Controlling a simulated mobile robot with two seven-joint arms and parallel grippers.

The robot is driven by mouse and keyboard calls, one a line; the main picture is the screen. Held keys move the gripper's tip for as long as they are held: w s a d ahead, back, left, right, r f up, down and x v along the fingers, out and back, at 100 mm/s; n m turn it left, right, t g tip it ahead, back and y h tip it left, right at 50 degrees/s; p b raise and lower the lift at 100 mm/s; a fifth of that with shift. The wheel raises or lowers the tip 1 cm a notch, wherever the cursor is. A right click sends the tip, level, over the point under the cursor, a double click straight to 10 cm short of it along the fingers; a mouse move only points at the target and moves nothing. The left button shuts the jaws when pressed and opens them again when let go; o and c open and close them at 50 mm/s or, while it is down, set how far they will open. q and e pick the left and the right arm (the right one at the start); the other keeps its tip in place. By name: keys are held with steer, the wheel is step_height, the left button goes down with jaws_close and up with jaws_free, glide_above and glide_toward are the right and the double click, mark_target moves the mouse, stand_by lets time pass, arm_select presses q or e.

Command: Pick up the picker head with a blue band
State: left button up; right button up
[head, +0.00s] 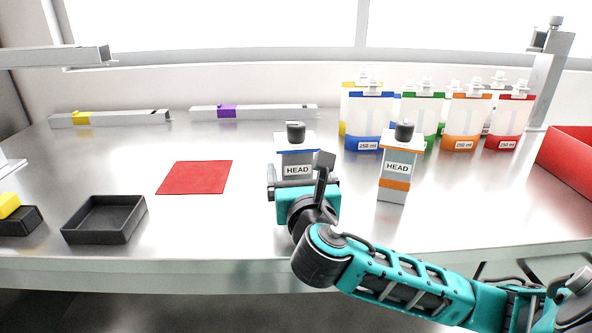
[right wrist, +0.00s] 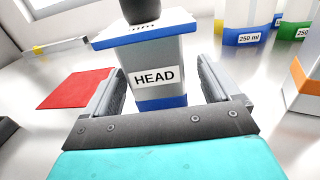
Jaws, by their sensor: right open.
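The picker head with a blue band (head: 297,144) stands upright on the bench; its lower part is hidden behind my right gripper in the head view. In the right wrist view the blue-banded head (right wrist: 150,55) shows a HEAD label, a blue-edged top and a black knob. My right gripper (head: 300,183) is open, and its two fingers (right wrist: 163,88) point at the head, one on each side of its lower body. I cannot tell whether they touch it. A second picker head with an orange band (head: 397,170) stands upright to the right. My left gripper is not in view.
Several bottles with coloured bands, such as a blue one (head: 369,122), stand at the back right. A red mat (head: 195,177) and a black tray (head: 104,219) lie to the left. A red bin (head: 568,162) is at the right edge. Two long bars lie along the back.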

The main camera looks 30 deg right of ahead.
steer(key=x, duration=0.3)
steer(key=shift+w, duration=0.4)
steer(key=shift+w+d+r, duration=0.1)
steer(key=shift+w, duration=0.05)
steer(key=shift+c, duration=0.4)
steer(key=c, duration=1.3)
steer(key=shift+o, duration=0.2)
